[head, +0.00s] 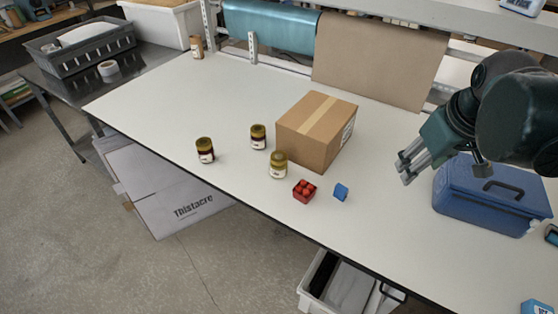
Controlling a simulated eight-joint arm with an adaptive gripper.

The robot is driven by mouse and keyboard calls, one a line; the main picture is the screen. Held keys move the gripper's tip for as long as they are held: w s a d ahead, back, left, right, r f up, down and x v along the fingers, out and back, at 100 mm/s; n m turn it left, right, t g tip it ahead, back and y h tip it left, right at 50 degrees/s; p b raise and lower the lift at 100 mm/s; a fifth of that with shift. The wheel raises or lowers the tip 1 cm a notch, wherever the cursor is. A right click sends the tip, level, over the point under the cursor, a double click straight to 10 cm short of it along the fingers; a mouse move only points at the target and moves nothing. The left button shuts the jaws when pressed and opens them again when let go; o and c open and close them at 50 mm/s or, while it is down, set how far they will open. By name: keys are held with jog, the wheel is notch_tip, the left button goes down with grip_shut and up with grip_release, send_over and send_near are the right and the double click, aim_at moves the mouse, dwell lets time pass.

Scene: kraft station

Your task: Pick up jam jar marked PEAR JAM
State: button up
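Three jars with yellowish-gold lids stand upright on the white table. The left jar (205,151) and the middle jar (258,138) have dark contents. The right jar (278,166) has pale yellow-green contents and stands nearest the cardboard box. Their labels are too small to read, so I cannot tell which is marked PEAR JAM. My gripper (404,169) hangs above the table at the right, well apart from the jars. Its fingers are spread and nothing shows between them.
A cardboard box (308,137) stands behind the right jar. A blue case (489,202) sits below my arm. Another jar-like container (197,47) stands at the back left. The table's left part is clear.

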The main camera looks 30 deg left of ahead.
jog(key=w+a+n+g+p, duration=0.2)
jog(key=w+a+n+p, duration=0.15)
jog(key=a, duration=0.85)
jog(key=n+g+h+p, duration=0.1)
jog(key=n+g+p, duration=0.1)
jog(key=n+p, duration=0.7)
send_over(279, 156)
jog(key=f, duration=0.8)
jog(key=shift+a, duration=0.2)
notch_tip(279, 156, down, 4)
jog(key=shift+d+f, duration=0.1)
jog(key=shift+f, duration=0.4)
jog(key=shift+f, duration=0.1)
jog(key=shift+f, duration=1.2)
jog(key=shift+d+f, duration=0.15)
jog(key=shift+f, duration=2.45)
